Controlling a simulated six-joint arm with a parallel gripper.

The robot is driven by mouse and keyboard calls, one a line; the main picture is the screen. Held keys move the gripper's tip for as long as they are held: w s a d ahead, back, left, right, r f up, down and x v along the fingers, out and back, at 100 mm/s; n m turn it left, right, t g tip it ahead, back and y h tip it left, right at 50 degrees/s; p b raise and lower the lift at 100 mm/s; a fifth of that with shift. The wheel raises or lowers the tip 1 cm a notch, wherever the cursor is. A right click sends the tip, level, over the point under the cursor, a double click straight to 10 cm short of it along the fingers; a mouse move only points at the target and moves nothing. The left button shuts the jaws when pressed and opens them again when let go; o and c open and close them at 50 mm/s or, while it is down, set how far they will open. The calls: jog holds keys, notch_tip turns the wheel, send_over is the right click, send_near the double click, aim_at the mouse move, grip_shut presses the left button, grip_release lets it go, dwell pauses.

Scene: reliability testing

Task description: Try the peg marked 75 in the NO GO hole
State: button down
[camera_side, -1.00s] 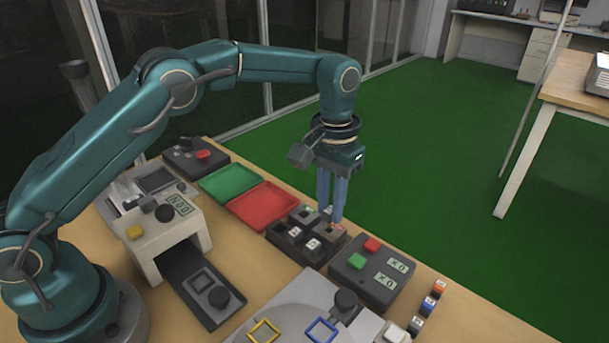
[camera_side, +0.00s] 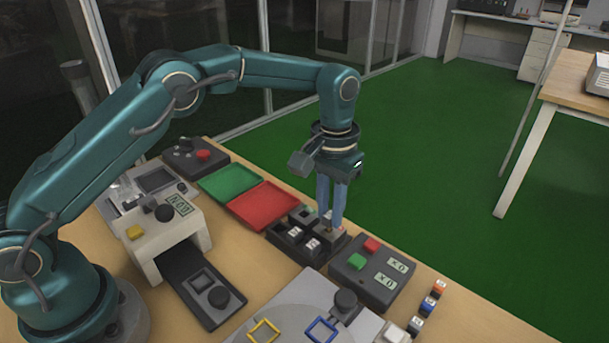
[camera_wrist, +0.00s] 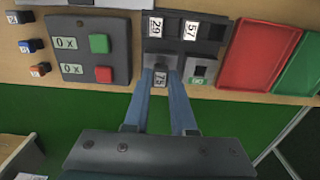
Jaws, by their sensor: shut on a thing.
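My gripper (camera_side: 329,222) is shut on a peg marked 75 (camera_wrist: 160,80), which sits between the fingertips in the wrist view. The gripper points down over the right-hand grey gauge block (camera_side: 333,236) in the side view. The peg is at this block, but I cannot tell whether it is in the hole or how deep. The block's own marking is hidden by the fingers and peg. Beside it, the other gauge block (camera_wrist: 202,68) has an open square hole and a green GO label.
A dark rack holds pegs marked 29 (camera_wrist: 155,28) and 57 (camera_wrist: 190,29). A red tray (camera_side: 262,206) and a green tray (camera_side: 229,182) lie beside it. A button box (camera_side: 364,274) with counters stands close on the other side. Several small coloured blocks (camera_side: 427,306) stand beyond.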

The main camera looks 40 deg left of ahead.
aim_at(330, 214)
jog(key=shift+f, duration=0.75)
dwell(0.8)
jog(key=shift+r, duration=0.2)
dwell(0.7)
jog(key=shift+r, duration=0.4)
jog(key=shift+r, duration=0.35)
jog(key=shift+r, duration=0.35)
jog(key=shift+r, duration=0.2)
jog(key=shift+r, duration=2)
